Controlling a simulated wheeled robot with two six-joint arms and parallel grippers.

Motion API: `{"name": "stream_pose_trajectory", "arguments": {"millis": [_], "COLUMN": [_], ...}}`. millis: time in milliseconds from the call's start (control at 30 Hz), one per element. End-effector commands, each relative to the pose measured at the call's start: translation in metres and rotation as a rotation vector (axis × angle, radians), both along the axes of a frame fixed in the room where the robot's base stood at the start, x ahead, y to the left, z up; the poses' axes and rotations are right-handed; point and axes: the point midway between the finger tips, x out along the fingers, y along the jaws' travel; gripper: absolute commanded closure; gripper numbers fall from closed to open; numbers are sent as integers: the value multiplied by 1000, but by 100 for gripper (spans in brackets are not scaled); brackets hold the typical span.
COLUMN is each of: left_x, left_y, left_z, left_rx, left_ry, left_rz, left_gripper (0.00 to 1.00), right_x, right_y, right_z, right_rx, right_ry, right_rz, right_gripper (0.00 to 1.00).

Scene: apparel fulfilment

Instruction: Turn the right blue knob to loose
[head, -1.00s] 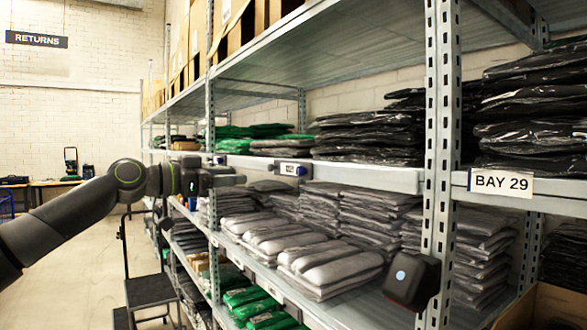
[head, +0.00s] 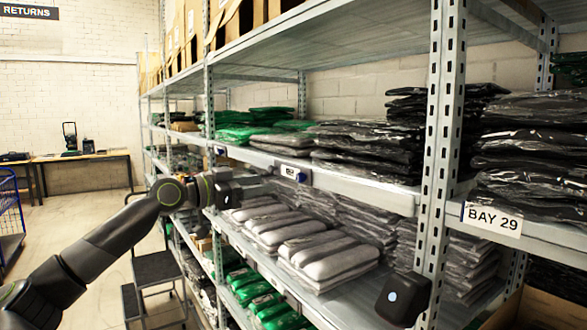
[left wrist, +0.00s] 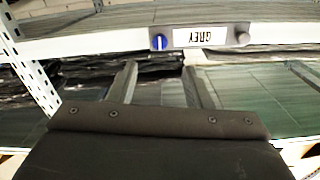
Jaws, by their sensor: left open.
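A white label holder (head: 288,172) sits on the front rail of the middle shelf. A blue knob (head: 301,177) is at its right end. In the left wrist view, which is upside down, the label reads GREY, with the blue knob (left wrist: 159,43) at its left end and a grey knob (left wrist: 242,38) at the other. My left gripper (head: 262,188) is open and empty, left of the holder and apart from it. In the left wrist view its two fingers (left wrist: 160,85) point toward the rail, short of the blue knob. The knob's exact setting is too small to read.
Another blue knob (head: 221,151) is farther left on the rail. A perforated upright (head: 442,150) stands right of the holder, near a BAY 29 sign (head: 493,219). Grey bagged garments (head: 325,255) fill the shelf below. A black step stool (head: 158,285) stands in the aisle.

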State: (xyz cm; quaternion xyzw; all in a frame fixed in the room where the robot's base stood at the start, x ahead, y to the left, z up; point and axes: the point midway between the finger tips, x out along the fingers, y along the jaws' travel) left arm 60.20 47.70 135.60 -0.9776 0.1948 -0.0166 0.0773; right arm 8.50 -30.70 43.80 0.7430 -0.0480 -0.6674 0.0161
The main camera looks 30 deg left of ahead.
Motion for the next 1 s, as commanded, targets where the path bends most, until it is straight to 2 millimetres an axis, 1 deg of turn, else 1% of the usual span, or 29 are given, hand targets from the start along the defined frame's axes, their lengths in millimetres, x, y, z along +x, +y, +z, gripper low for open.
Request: {"name": "stream_pose_trajectory", "arguments": {"millis": [33, 100, 367, 600, 800, 1000], "left_x": [5, 11, 37, 65, 85, 95], "left_y": [-3, -6, -16, -28, -36, -40], "left_z": [5, 5, 4, 4, 3, 1], "left_rx": [-4, -4, -5, -5, -3, 0], "left_ry": [-2, -2, -1, 0, 1, 2], "left_rz": [-4, -3, -1, -1, 1, 1], "left_gripper": [55, 55, 55, 55, 55, 55], "right_x": [0, 0, 1, 1, 1, 1], "right_y": [1, 1, 2, 2, 2, 2], "right_z": [8, 14, 32, 49, 59, 62], "right_rx": [1, 1, 3, 3, 3, 3], "right_ry": [0, 0, 0, 0, 0, 0], "right_rz": [0, 0, -1, -1, -1, -1], "right_gripper": [60, 60, 60, 60, 60, 60]}}
